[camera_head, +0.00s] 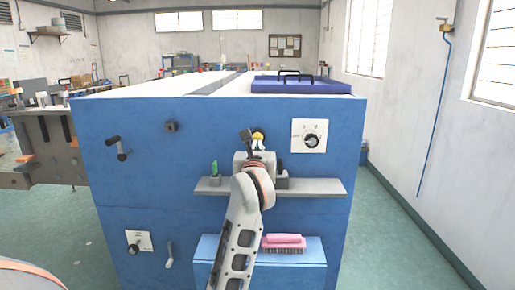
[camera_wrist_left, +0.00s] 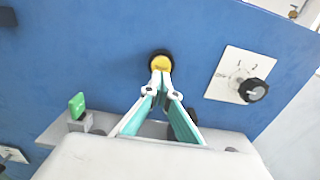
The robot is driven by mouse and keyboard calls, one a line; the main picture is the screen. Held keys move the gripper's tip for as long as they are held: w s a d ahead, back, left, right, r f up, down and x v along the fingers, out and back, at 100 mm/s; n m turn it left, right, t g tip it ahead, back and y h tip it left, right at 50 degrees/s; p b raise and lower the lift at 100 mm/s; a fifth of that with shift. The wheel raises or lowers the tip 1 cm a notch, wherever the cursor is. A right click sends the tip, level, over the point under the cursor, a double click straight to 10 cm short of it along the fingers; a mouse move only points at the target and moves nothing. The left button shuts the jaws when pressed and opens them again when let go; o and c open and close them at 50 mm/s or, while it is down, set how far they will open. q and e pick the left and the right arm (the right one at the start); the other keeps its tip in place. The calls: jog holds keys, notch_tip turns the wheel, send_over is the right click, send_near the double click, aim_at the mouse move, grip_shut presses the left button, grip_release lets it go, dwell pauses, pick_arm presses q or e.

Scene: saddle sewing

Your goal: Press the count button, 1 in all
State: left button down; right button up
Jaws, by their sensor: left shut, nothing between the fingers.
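A yellow round button (camera_wrist_left: 161,63) in a black collar sits on the blue front panel of the machine, at the upper middle of the left wrist view. It also shows small in the head view (camera_head: 258,135), partly hidden by my gripper. My left gripper (camera_wrist_left: 161,76) is shut with nothing between its fingers. Its tips point at the button and overlap its lower edge in the picture; I cannot tell whether they touch. My left gripper also shows in the head view (camera_head: 257,145), in front of the panel above the grey shelf. My right gripper is not in view.
A rotary dial (camera_head: 312,141) on a white plate is right of the button. The grey shelf (camera_head: 320,187) below holds a green item (camera_head: 214,168). A pink brush (camera_head: 284,241) lies on a lower blue step.

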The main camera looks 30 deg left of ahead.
aim_at(258, 137)
pick_arm(q)
jog(key=shift+w+a+r, duration=0.4)
jog(key=shift+w+a, duration=0.25)
jog(key=shift+w, duration=0.15)
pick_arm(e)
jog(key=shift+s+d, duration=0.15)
